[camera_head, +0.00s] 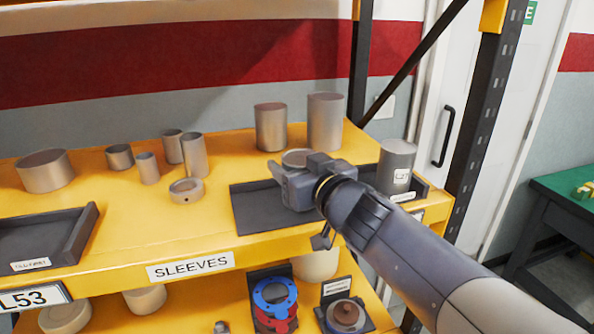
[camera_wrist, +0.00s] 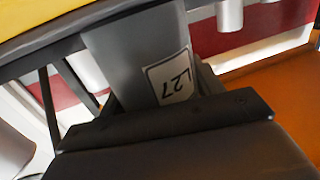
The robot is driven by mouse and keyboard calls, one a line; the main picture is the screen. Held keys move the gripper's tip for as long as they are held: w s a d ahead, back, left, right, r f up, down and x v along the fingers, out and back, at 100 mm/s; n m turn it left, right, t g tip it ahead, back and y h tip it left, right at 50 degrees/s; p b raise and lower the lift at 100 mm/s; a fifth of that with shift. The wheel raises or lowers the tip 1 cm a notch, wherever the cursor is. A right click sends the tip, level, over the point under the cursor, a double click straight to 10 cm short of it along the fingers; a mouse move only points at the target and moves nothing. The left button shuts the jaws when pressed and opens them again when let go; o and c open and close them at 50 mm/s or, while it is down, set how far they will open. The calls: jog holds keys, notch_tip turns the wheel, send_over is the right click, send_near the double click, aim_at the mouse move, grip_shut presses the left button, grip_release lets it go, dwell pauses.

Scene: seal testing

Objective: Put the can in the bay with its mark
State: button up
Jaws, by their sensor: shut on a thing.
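My gripper (camera_head: 297,172) is at the shelf, over the dark tray on the right, with its fingers closed around a grey can. Only the can's round top (camera_head: 298,157) shows between the fingers in the head view. In the wrist view, a grey can (camera_wrist: 125,50) with a white label reading L27 fills the middle, seen upside down. Its lower part in the picture is hidden by the dark gripper part. I cannot tell whether the can touches the tray. The dark tray (camera_head: 250,212) has a bare left part and a small white label at its front right.
Another dark grey can (camera_head: 396,160) with a white label stands at the tray's right end, close to my gripper. Two tall cylinders (camera_head: 325,122) stand behind. Several smaller cylinders and a ring (camera_head: 186,190) stand left. A second dark tray (camera_head: 40,238) lies far left. A dark upright (camera_head: 485,110) borders the shelf right.

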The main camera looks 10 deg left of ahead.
jog(key=shift+f, duration=0.1)
jog(key=o, duration=1.2)
jog(key=shift+c, duration=0.2)
jog(key=shift+r, duration=0.2)
jog(key=shift+s+d, duration=0.15)
jog(key=shift+s, duration=0.05)
jog(key=p+v, duration=0.3)
jog(key=v, duration=0.8)
jog(key=shift+s+d, duration=0.2)
jog(key=shift+s, duration=0.05)
